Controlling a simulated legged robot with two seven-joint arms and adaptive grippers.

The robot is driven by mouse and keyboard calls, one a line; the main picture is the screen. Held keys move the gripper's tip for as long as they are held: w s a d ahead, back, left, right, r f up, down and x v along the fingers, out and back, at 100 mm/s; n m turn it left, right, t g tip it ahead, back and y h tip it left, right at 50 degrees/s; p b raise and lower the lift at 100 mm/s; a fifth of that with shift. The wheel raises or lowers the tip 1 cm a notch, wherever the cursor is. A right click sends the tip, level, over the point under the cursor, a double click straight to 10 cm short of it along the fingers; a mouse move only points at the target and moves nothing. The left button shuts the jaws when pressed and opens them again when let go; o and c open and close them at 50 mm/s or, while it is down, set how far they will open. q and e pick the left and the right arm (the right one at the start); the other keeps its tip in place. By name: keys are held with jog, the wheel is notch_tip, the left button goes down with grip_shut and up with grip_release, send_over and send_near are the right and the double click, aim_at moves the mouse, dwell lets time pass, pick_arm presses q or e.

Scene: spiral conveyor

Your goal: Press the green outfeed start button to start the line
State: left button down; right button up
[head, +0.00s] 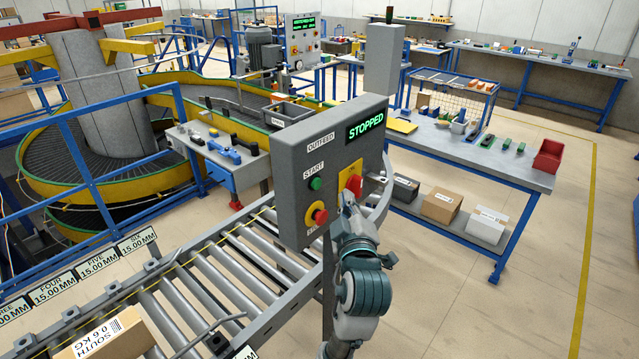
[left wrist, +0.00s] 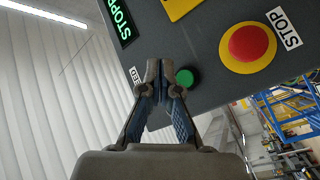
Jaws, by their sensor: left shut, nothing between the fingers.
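The grey control box (head: 290,214) stands on a post beside the roller conveyor. Its green button (head: 315,184) sits under a START label; it also shows in the left wrist view (left wrist: 185,78). A red mushroom button (head: 320,215) on a yellow disc is below it. The display (head: 365,128) reads STOPPED in green. My left gripper (left wrist: 160,73) is shut and empty, its tips just left of the green button in the left wrist view; I cannot tell whether they touch the box. In the head view the left gripper (head: 347,206) is in front of the box's right part. My right gripper is out of view.
A red switch handle (head: 354,184) on a yellow plate is close to my left gripper. A cardboard box (head: 103,338) lies on the rollers at bottom left. A blue-framed workbench (head: 470,152) stands behind on the right. The floor at right is clear.

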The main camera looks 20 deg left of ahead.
aim_at(317, 184)
pick_arm(q)
jog(key=shift+w+a, duration=0.25)
jog(key=shift+a, duration=0.4)
jog(key=shift+w+a, duration=0.2)
jog(key=shift+a, duration=0.5)
jog(key=shift+w+a, duration=0.25)
jog(key=shift+a, duration=0.4)
jog(key=shift+a+p, duration=0.4)
jog(key=shift+a, duration=0.05)
